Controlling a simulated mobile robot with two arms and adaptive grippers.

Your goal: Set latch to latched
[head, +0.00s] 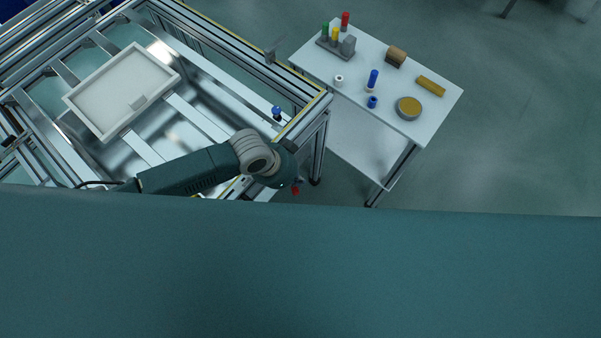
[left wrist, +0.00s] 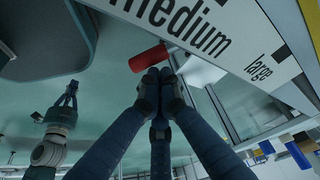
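A red cylindrical handle (left wrist: 148,58), which looks like the latch's handle, lies across the upper middle of the left wrist view. It shows as a small red bit in the head view (head: 296,190). My left gripper (left wrist: 157,76) has its fingers drawn together, with their tips just below the handle; I cannot tell whether they touch it. In the head view my left gripper (head: 294,183) is mostly hidden by its own wrist. My right gripper (left wrist: 69,92) appears small at the left of the left wrist view; its opening is unclear. The latch's mount is not clear.
A white panel (left wrist: 226,28) marked "medium" and "large" is close beside my left fingers. The metal frame (head: 317,105) holds a white tray (head: 72,101). A white side table (head: 430,115) with several small objects stands at upper right.

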